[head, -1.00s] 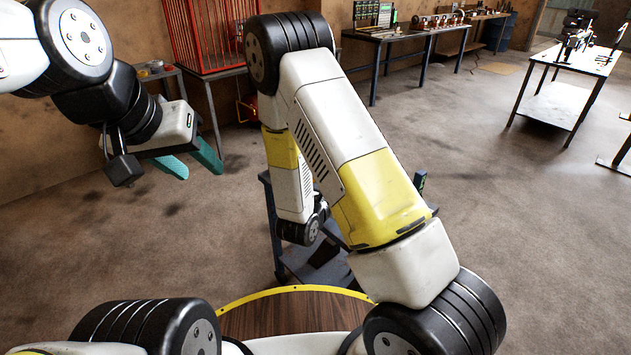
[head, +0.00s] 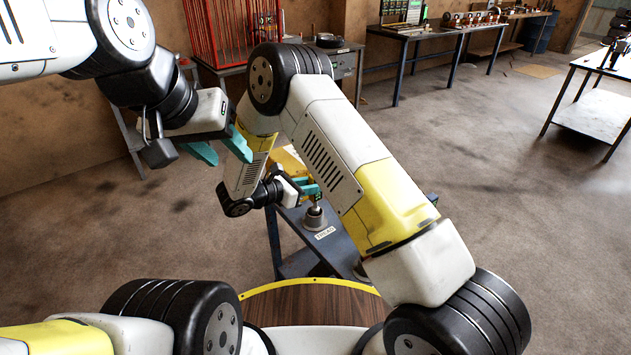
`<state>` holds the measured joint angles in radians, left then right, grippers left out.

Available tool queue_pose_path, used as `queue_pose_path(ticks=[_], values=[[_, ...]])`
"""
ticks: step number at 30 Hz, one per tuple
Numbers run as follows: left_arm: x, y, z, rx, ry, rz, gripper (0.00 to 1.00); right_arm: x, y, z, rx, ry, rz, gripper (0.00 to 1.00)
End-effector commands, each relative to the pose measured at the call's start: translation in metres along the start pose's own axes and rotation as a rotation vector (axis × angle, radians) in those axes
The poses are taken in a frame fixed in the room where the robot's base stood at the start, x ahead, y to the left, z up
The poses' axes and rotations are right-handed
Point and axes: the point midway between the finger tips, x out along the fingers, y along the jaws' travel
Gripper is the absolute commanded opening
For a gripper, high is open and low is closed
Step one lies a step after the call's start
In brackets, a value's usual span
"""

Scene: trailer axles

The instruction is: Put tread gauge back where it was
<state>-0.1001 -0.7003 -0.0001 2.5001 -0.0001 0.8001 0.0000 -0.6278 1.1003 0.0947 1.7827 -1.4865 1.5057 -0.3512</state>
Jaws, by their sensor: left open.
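A grey round holder (head: 315,221) stands on the dark cart top, with a label reading like "TREAD" (head: 325,233) in front of it. A small dark piece with a metal tip, possibly the tread gauge (head: 314,203), shows upright right at the holder's top. I cannot tell whether it sits in the holder or hangs just above it. My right gripper (head: 308,189), with teal fingers, is at this piece, partly hidden behind my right forearm. Its grip is not clear. My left gripper (head: 221,150) is open and empty in the air, up and left of the holder.
The dark cart (head: 342,252) stands just beyond my round wooden top. A yellow object (head: 289,160) shows behind my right wrist. A red cage (head: 233,30) and workbenches (head: 455,30) line the back wall. A light table (head: 596,112) is at the right. The floor between is clear.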

Motion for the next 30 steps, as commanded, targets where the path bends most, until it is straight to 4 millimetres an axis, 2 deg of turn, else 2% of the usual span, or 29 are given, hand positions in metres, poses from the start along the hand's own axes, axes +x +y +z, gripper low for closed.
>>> queue_pose_path(ticks=[10, 21, 22, 24, 30], values=[[0.0, 0.0, 0.0, 0.0, 0.0, 0.0, 0.45, 0.011, 0.0, -0.037, 0.001, -0.001, 0.001, 0.0], [0.0, 0.0, 0.0, 0.0, 0.0, 0.0, 0.45, 0.013, 0.0, -0.041, 0.001, -0.001, 0.002, 0.0], [0.0, 0.0, 0.0, 0.0, 0.0, 0.0, 0.45, 0.012, 0.0, -0.04, 0.002, 0.0, 0.002, 0.29], [0.0, 0.0, 0.0, 0.0, 0.0, 0.0, 0.45, 0.012, 0.0, -0.04, 0.002, 0.0, 0.002, 0.43], [0.0, 0.0, 0.0, 0.0, 0.0, 0.0, 0.45, 0.012, 0.0, -0.04, 0.002, 0.0, 0.002, 0.45]])
